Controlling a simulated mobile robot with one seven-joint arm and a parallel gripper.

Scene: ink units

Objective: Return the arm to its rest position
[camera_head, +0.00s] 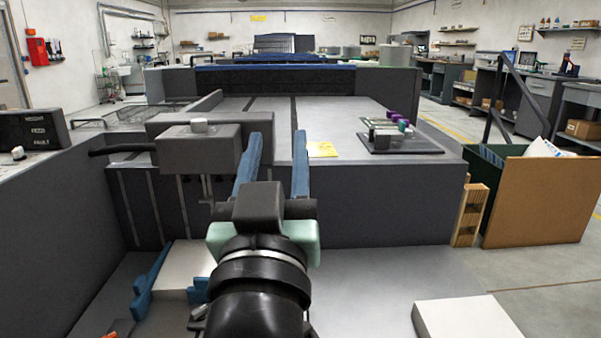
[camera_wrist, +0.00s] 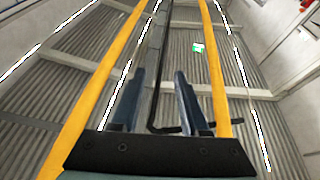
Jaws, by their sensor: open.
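My gripper (camera_head: 275,148) is raised in front of the grey machine in the head view, with its two blue fingers spread apart. Nothing shows between them. In the wrist view, my gripper (camera_wrist: 158,78) is also open and empty, and the fingers point toward the corrugated ceiling (camera_wrist: 65,95). My black and pale green arm rises from the bottom middle of the head view. It covers part of the machine's front.
The grey machine top (camera_head: 330,125) carries a yellow note (camera_head: 321,149) and a dark tray (camera_head: 402,148) with small purple-topped items. A brown-sided bin (camera_head: 535,205) stands at right. White blocks (camera_head: 465,318) (camera_head: 185,268) lie low in front. A control box (camera_head: 35,130) is at left.

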